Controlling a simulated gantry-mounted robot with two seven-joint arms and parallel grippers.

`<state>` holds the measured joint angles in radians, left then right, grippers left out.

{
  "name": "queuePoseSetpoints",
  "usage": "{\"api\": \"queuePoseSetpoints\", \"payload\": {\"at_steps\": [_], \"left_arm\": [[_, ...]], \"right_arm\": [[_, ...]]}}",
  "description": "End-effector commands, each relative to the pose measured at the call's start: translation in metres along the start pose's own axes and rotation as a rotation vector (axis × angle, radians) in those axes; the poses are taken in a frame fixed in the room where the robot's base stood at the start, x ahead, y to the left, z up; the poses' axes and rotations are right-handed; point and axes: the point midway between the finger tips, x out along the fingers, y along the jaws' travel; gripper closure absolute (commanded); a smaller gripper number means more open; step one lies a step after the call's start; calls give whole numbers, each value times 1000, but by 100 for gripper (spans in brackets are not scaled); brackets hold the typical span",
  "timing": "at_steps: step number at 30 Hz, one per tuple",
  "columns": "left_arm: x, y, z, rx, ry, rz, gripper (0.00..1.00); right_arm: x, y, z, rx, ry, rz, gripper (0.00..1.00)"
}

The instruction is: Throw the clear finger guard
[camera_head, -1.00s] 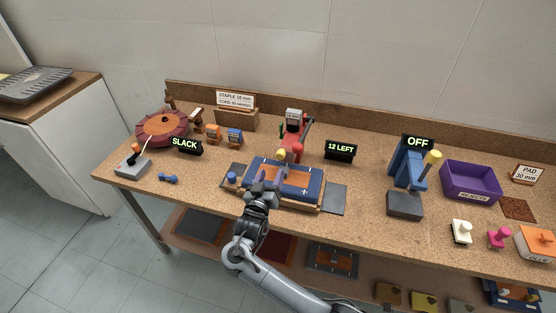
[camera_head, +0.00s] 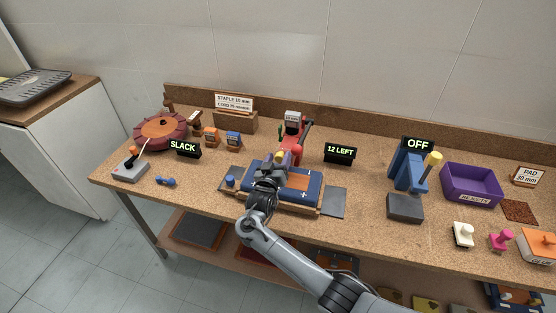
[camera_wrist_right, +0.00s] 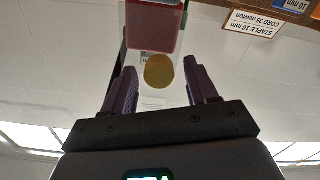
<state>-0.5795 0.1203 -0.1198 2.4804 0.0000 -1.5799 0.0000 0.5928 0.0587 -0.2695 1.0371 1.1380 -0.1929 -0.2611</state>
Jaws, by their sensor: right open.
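The red stapler-like tool (camera_head: 299,139) stands behind the blue-framed work (camera_head: 312,186) on the bench; its red body (camera_wrist_right: 154,25) also shows at the top of the right wrist view. A see-through panel with a greenish edge (camera_wrist_right: 124,28) shows beside and below that body, and seems to be the clear finger guard; it is too faint to make out in the head view. A round yellow knob (camera_wrist_right: 159,71) lies just ahead of the finger gap. My right gripper (camera_head: 278,164) is open and empty, its purple fingers either side of the knob in the picture. My left gripper is out of view.
A "12 LEFT" display (camera_head: 340,153) stands right of the red tool. The blue press (camera_head: 408,172) with its "OFF" sign and a purple bin (camera_head: 471,184) are farther right. A reel (camera_head: 160,130) and lever box (camera_head: 130,170) are at the left.

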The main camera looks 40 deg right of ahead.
Motion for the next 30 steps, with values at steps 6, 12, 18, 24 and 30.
{"api": "queuePoseSetpoints", "payload": {"at_steps": [6,12,18,24,30], "left_arm": [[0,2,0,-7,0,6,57],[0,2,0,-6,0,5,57],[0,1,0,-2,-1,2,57],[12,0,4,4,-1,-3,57],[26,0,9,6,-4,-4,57]], "right_arm": [[0,0,0,0,0,0,62],[0,0,0,0,0,0,93],[0,0,0,1,1,0,100],[0,-6,16,1,0,0,100],[0,-12,38,1,0,1,100]]}}
